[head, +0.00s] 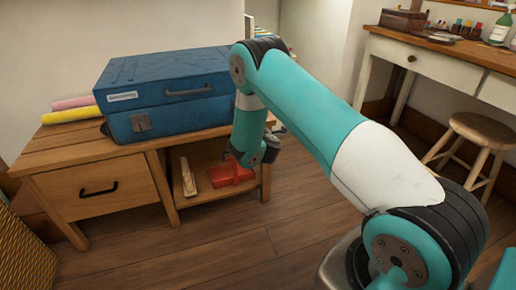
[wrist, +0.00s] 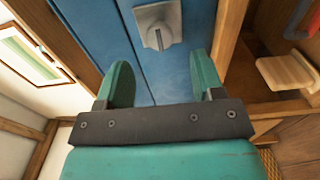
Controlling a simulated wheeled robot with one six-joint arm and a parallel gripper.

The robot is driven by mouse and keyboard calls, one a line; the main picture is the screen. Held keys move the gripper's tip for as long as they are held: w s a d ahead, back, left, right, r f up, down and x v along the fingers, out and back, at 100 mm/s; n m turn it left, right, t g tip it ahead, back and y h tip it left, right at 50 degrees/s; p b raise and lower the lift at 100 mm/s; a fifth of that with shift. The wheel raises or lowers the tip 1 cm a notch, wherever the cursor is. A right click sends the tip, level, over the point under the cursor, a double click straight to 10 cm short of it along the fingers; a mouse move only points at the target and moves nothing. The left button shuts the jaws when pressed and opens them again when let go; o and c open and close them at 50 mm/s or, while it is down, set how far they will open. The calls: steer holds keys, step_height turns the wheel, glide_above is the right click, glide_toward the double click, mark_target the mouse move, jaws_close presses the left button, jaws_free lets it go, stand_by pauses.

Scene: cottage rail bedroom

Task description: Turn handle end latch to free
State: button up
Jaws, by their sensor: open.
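A blue case (head: 165,92) lies on a wooden bench, with a dark handle (head: 187,91) and a grey latch (head: 140,122) on its front in the head view. My arm covers the case's right end there. In the wrist view, a grey latch plate with a raised turn piece (wrist: 157,27) is on the blue case (wrist: 110,28), near the top centre. I cannot tell which latch this is. My gripper (wrist: 162,75) is open and empty. Its two green fingers are spread below the latch in the picture, and the latch shows beyond the gap, apparently not touched.
The bench (head: 75,155) has a drawer and an open shelf holding a red item (head: 230,173) and a wooden piece (head: 189,178). Pink and yellow rolls (head: 70,115) lie left of the case. A stool (head: 475,140) and desk (head: 440,65) stand right. Floor in front is clear.

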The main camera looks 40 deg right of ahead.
steer(key=b+v, duration=1)
steer(key=b, duration=0.5)
steer(key=shift+s, duration=0.2)
